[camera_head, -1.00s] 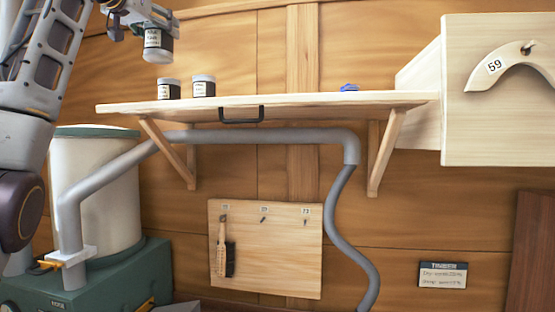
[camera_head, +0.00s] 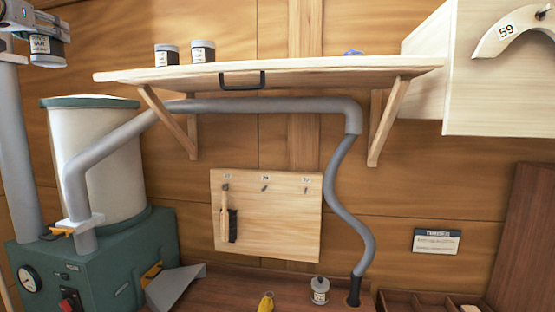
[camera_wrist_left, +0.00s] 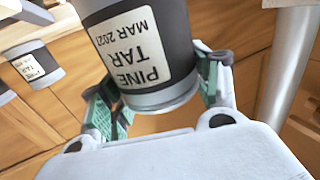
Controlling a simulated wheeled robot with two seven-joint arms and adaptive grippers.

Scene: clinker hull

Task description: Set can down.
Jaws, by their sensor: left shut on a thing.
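The held can (camera_head: 48,47) is dark with a white label and hangs upright at the upper left in the head view. In the left wrist view the can (camera_wrist_left: 135,45) fills the top middle, its label reading "PINE TAR MAR 2021". My left gripper (camera_wrist_left: 165,92) is shut on it, with a green-padded finger on each side. In the head view the left gripper (camera_head: 40,22) is partly cut off by the top edge. The can is left of the shelf (camera_head: 300,70), apart from it. My right gripper is not in view.
Two similar cans (camera_head: 166,55) (camera_head: 203,51) stand at the shelf's left end, and a blue item (camera_head: 353,53) lies farther right. Below are a green machine (camera_head: 85,260) with a pale drum, a grey pipe (camera_head: 260,106), and a bench with a small jar (camera_head: 320,290). The shelf's middle is clear.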

